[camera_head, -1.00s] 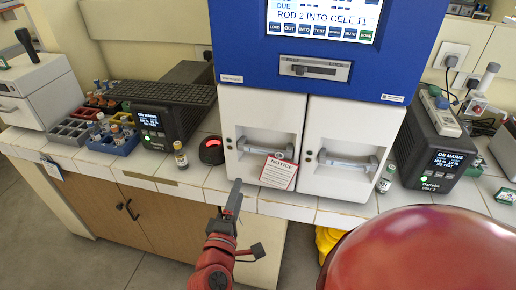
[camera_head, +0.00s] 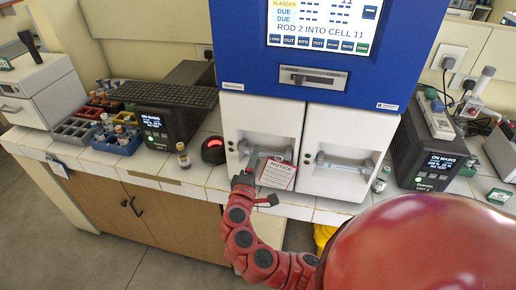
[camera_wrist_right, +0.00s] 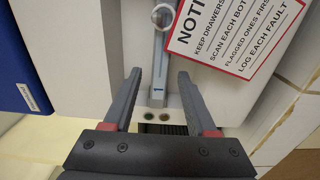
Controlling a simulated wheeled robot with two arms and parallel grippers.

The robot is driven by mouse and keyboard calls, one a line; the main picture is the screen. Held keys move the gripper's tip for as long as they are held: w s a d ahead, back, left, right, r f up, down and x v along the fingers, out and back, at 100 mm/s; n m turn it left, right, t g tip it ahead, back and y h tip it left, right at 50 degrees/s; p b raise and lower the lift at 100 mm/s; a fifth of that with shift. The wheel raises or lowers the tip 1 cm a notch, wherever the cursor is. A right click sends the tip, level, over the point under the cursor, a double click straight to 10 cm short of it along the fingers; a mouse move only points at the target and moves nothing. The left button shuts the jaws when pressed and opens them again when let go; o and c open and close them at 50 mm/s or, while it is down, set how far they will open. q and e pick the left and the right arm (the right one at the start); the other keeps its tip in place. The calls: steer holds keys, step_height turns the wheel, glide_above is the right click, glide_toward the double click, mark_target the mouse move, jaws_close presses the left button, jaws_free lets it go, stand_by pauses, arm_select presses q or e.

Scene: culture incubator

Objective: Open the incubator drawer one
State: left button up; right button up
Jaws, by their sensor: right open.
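The incubator (camera_head: 300,30) is blue above, with two white drawer fronts side by side below. The left drawer front (camera_head: 262,112) has a grey bar handle (camera_head: 272,154) in a recess. My right gripper (camera_head: 250,163) is at the left end of this handle. In the right wrist view the open fingers (camera_wrist_right: 160,76) stand on either side of the grey bar (camera_wrist_right: 160,72), with visible gaps; they are not closed on it. A small mark, seemingly "1", shows near the bar's end. The right drawer front (camera_head: 350,125) has a similar handle (camera_head: 346,163). Both drawers look shut. My left gripper is not in view.
A red-bordered notice (camera_head: 277,175) hangs at the left handle, close beside my right gripper. A vial (camera_head: 183,155) and a black device with a red light (camera_head: 213,150) stand left of the incubator. Another vial (camera_head: 381,179) stands right of it.

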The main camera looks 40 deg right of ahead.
steer(key=shift+x, duration=1.45)
steer(key=shift+c, duration=0.3)
jaws_close()
steer(key=shift+f, duration=0.1)
